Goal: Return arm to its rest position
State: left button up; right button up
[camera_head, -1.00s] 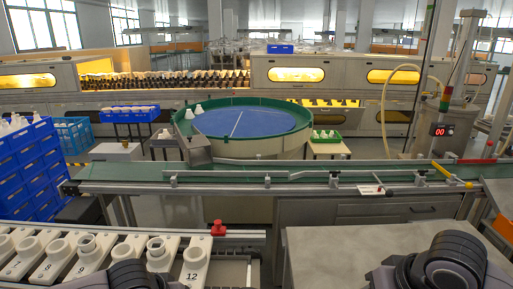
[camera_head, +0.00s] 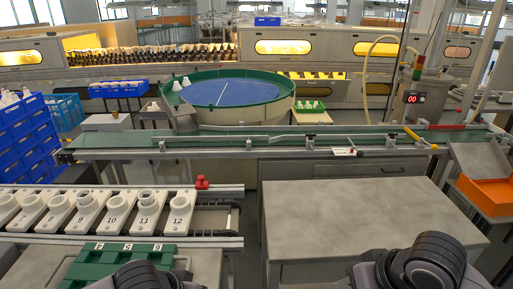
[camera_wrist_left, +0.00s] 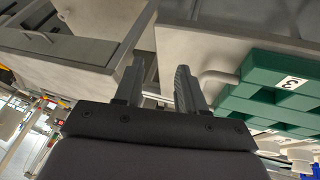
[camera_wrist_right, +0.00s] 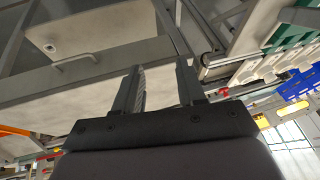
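My left gripper (camera_wrist_left: 160,88) shows in the left wrist view with its two fingers apart and nothing between them. The grey table side and a green numbered tray (camera_wrist_left: 270,92) lie beyond it. My right gripper (camera_wrist_right: 160,88) shows in the right wrist view, also with fingers apart and empty, with a grey cabinet beyond it. In the head view only dark arm parts of mine show at the bottom edge, at the lower left and lower right. The gripper fingers are out of the head view.
White numbered holders (camera_head: 118,209) stand in a row at left, behind the green tray (camera_head: 110,262). A bare grey table (camera_head: 360,215) is at right, beside an orange bin (camera_head: 486,194). A green conveyor (camera_head: 250,140) runs across. Blue crates (camera_head: 28,135) are stacked at far left.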

pick_arm(q)
jog(key=s+d+m+h, duration=0.1)
jog(key=s+d, duration=0.2)
jog(key=s, duration=0.2)
jog(key=s+a+f+y, duration=0.2)
jog(key=s+a+y, duration=0.2)
jog(key=s+a, duration=0.95)
pick_arm(e)
jog(key=s+d+f+h, duration=0.1)
jog(key=s+d+f, duration=0.2)
jog(key=s+f, duration=0.35)
jog(key=s+d+f+h, duration=0.15)
jog(key=s+f, duration=0.25)
jog(key=s, duration=0.6)
pick_arm(q)
jog(key=w+d+f+t+h, duration=0.2)
jog(key=w+f+t, duration=0.3)
jog(key=f, duration=0.3)
jog(key=shift+w+d+f+t, duration=0.3)
jog(key=shift+d+f+t, duration=0.05)
jog(key=shift+t, duration=0.15)
pick_arm(e)
jog(key=w+a+f+n+t+y, duration=0.1)
jog(key=w+a+f+t+y, duration=0.1)
jog(key=w+f+t, duration=0.4)
jog(key=shift+f, duration=1.35)
